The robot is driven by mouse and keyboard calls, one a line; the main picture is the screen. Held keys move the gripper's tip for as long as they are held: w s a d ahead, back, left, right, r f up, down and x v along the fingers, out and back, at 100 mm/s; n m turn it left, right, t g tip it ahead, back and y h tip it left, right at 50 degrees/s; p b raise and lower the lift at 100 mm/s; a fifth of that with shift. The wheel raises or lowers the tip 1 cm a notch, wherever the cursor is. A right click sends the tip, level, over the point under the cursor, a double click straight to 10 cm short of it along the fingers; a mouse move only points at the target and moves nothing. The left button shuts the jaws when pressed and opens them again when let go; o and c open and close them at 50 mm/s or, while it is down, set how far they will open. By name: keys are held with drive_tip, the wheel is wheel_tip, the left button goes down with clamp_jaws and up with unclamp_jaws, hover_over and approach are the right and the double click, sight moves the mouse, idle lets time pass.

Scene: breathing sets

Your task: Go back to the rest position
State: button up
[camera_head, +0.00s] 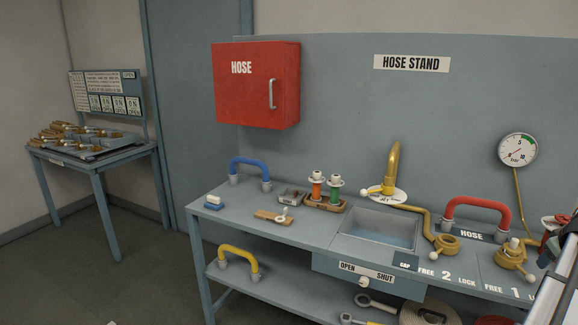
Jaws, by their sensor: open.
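Part of my arm shows at the right edge as a pale, metallic link. It runs down to the lower right corner and hides the end of the bench there. My gripper is not clearly visible in this view. The hose stand bench (260,231) stands before me, with nothing seen held above it.
A red hose cabinet (255,95) hangs on the back panel. On the bench are a blue handle (249,162), a sink basin (378,230), a brass tap (393,165) and a red hose (476,203). A yellow handle (240,254) is below. A side table (95,163) stands left; floor between is clear.

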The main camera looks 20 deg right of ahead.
drive_tip(key=s+a+f+m+h, duration=0.1)
drive_tip(key=s+a+f+h, duration=0.15)
drive_tip(key=f, duration=0.45)
drive_tip(key=s+a+f+h, duration=0.1)
drive_tip(key=s+a+f, duration=0.1)
drive_tip(key=s+f, duration=0.3)
drive_tip(key=w+a+f+y, duration=0.4)
drive_tip(key=w+a+f, duration=1)
drive_tip(key=a+f, duration=0.25)
drive_tip(key=w+a+f+n+g+y, duration=0.1)
drive_tip(key=w+a+f+y, duration=0.15)
drive_tip(key=a+f, duration=0.6)
drive_tip(key=w+a+f+n+g+y, duration=0.1)
drive_tip(key=w+a+f, duration=0.35)
drive_tip(key=a, duration=0.75)
drive_tip(key=s+a+f+n+g+y, duration=0.15)
drive_tip(key=s+a+f, duration=0.3)
drive_tip(key=a, duration=0.65)
drive_tip(key=s+a+f+m+g, duration=0.1)
drive_tip(key=s+a+f+g, duration=0.15)
drive_tip(key=a+f, duration=0.6)
drive_tip(key=s+a+f+n+g, duration=0.1)
drive_tip(key=s+a+g, duration=0.1)
drive_tip(key=s+a, duration=0.5)
drive_tip(key=s+a+f+g+h, duration=0.1)
drive_tip(key=s+a+g, duration=0.1)
drive_tip(key=s+a, duration=0.6)
drive_tip(key=shift+s+a+f+n, duration=0.25)
drive_tip(key=shift+s+a+n, duration=0.1)
drive_tip(key=shift+s, duration=0.25)
